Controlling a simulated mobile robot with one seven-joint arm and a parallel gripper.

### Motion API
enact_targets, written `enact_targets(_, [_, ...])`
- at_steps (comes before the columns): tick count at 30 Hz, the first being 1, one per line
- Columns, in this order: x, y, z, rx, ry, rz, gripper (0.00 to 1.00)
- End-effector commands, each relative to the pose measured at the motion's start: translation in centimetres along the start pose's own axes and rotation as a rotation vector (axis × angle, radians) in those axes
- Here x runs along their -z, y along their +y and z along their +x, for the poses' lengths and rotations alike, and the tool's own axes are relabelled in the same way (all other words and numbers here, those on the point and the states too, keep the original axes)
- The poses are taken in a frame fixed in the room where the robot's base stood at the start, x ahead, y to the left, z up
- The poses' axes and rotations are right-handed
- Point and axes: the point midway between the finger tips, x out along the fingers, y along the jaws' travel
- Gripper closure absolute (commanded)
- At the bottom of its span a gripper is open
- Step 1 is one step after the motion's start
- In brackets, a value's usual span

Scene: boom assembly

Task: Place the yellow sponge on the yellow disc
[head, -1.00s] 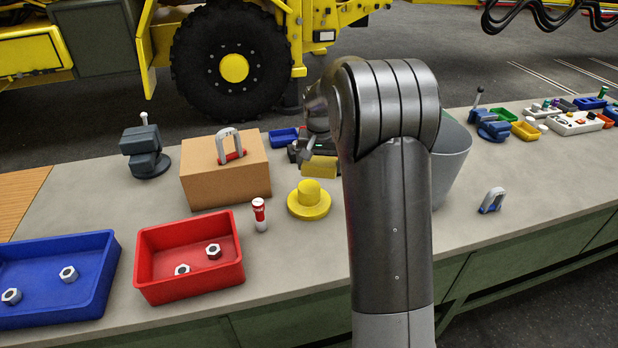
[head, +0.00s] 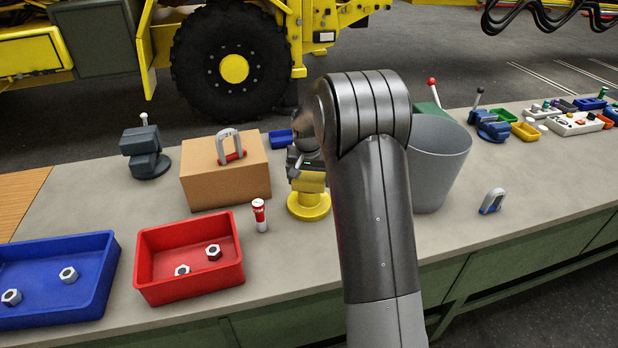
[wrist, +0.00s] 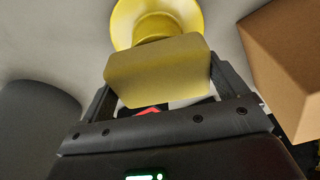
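The yellow sponge (wrist: 158,72) is a block held between the two fingers of my gripper (wrist: 165,88) in the wrist view. In the head view the sponge (head: 307,182) shows just over the yellow disc (head: 309,208), under my gripper (head: 306,172). The disc is round with a raised middle post. In the wrist view the disc (wrist: 120,24) lies beyond the sponge, and the sponge covers part of it. The sponge overlaps the disc's post in the head view. I cannot tell whether they touch.
A cardboard box (head: 225,178) with a shackle (head: 230,146) on it stands left of the disc. A red and white cylinder (head: 259,214) stands front left. A grey bin (head: 437,160) is to the right. Red (head: 190,282) and blue (head: 55,300) trays hold nuts.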

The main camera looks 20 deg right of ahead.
Motion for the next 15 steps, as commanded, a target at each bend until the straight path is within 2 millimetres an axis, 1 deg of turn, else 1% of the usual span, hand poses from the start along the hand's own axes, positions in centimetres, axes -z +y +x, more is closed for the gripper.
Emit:
enact_targets(1, [0.0,0.0,0.0,0.0,0.0,0.0,0.05])
enact_targets(3, [0.0,0.0,0.0,0.0,0.0,0.0,0.0])
enact_targets(10, [0.0,0.0,-0.1,0.0,0.0,0.0,0.0])
enact_targets(13, [0.1,0.0,-0.9,0.001,0.002,0.0,0.0])
enact_targets(15, [0.1,0.0,-1.9,0.001,0.003,0.0,0.0])
